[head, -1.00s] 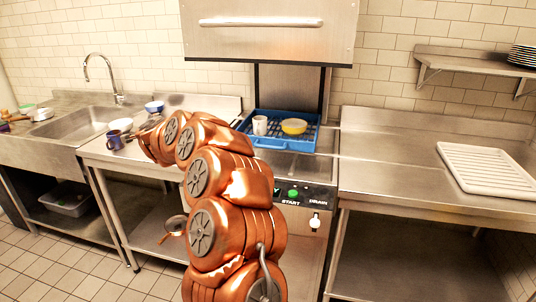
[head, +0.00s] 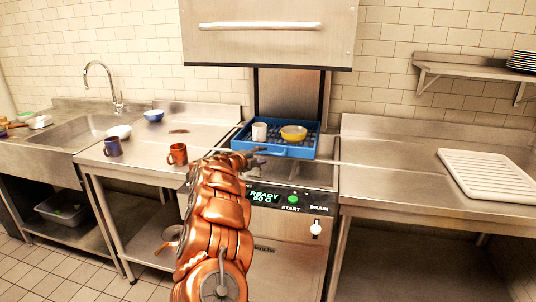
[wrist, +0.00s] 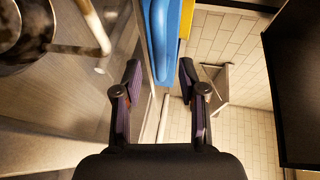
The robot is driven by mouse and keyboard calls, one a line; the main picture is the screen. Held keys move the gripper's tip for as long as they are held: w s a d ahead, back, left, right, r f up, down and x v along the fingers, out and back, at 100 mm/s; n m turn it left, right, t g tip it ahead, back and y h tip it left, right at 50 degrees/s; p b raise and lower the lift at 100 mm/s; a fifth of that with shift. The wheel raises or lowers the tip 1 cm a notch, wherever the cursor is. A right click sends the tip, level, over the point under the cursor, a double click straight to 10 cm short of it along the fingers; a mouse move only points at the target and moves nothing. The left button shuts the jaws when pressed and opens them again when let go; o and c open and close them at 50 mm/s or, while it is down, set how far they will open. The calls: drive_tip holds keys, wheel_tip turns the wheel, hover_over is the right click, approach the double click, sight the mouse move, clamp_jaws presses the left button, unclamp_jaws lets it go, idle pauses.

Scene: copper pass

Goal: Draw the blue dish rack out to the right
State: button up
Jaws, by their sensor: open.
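The blue dish rack (head: 308,144) sits inside the open dishwasher, under its raised hood. It holds a white mug (head: 259,131) and a yellow bowl (head: 293,133). My gripper (head: 258,157) is at the rack's front left, close to its front rim. In the wrist view the gripper (wrist: 158,78) is open, with its two fingers apart. The blue rack rim (wrist: 163,40) shows ahead, beyond and between the fingertips. No contact between fingers and rack is clear.
The steel table (head: 400,172) to the right is clear beside the dishwasher, with a white ribbed tray (head: 488,175) farther right. On the left table stand a copper mug (head: 177,154), a blue mug (head: 113,146) and bowls. The raised hood (head: 268,35) hangs above.

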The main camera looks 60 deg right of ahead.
sight(267, 153)
drive_tip(key=shift+s+d+f+p, duration=0.1)
drive_tip(key=shift+d+f+p, duration=0.1)
drive_tip(key=shift+d, duration=0.65)
drive_tip(key=shift+w+d+f+p, duration=0.1)
drive_tip(key=shift+d+p, duration=0.05)
drive_tip(key=shift+d, duration=0.7)
drive_tip(key=shift+s+d+f+p, duration=0.1)
drive_tip(key=shift+d+f+p, duration=0.1)
drive_tip(key=shift+d, duration=0.65)
drive_tip(key=shift+c, duration=0.3)
clamp_jaws()
